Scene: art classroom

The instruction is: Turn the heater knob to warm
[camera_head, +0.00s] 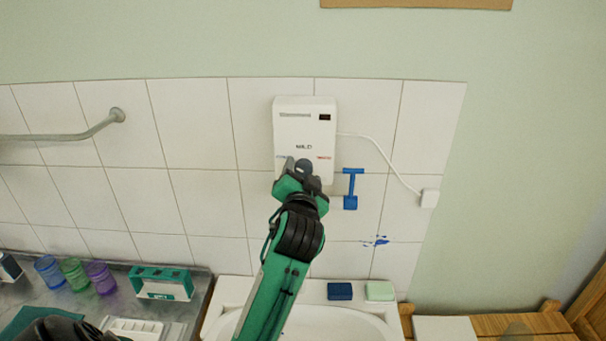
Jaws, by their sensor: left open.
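The white heater (288,125) is a box fixed to the tiled wall above a sink, with a small dark display at its upper right and blue and red markings low on its front. Its dark round knob (304,165) sits low on the front, partly hidden by my gripper. My left gripper (302,169) is open at the knob, one finger on each side as far as I can see. Whether the fingers touch the knob cannot be told. My right gripper is not clearly in view.
A white sink (340,325) is below the heater, with blue and pale green blocks on its rim. A blue squeegee-like tool (351,188) hangs right of the heater. A white cord runs to a wall box (429,198). Colored cups (75,273) stand on the left counter.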

